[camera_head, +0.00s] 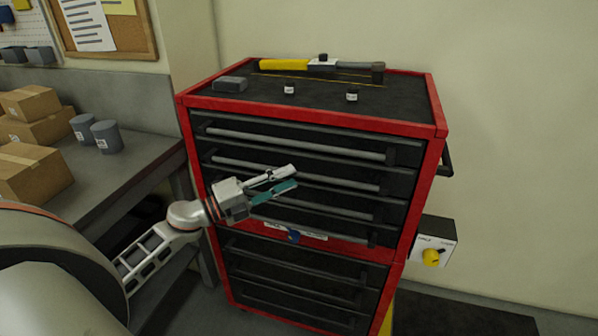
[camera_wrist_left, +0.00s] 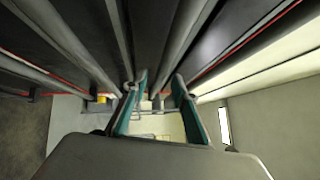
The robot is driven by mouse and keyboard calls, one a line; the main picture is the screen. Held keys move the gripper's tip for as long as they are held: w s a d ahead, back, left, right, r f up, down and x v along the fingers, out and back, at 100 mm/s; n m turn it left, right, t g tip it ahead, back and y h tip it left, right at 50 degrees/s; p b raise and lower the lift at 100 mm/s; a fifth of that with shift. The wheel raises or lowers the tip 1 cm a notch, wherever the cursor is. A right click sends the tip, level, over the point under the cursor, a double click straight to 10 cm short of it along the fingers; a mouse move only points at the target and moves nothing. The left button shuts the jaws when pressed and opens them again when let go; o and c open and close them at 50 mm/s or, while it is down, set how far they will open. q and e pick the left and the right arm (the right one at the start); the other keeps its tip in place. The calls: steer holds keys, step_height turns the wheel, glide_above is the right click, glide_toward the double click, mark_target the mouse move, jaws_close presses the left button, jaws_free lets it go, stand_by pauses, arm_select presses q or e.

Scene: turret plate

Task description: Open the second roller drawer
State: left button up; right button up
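The red tool cabinet (camera_head: 438,118) has black drawers, each with a long grey bar handle, and all look closed. The second drawer's handle (camera_head: 345,182) runs below the top handle (camera_head: 300,143). My left gripper (camera_head: 294,177) is in front of the second drawer, its two fingers spread apart and pointing right. In the head view its fingertips overlap the second handle; I cannot tell whether they touch it. In the left wrist view the gripper (camera_wrist_left: 158,85) shows a gap between its teal-lined fingers, with handle bars running close to them. My right gripper is out of view.
A yellow-handled hammer (camera_head: 285,65), a dark block (camera_head: 230,84) and two small jars lie on the cabinet top. A workbench (camera_head: 110,185) with boxes stands at left. A box with a yellow knob (camera_head: 433,257) is at the cabinet's right.

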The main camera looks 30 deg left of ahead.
mark_target(297, 175)
arm_select(q)
steer(key=shift+x, duration=1.8)
jaws_close()
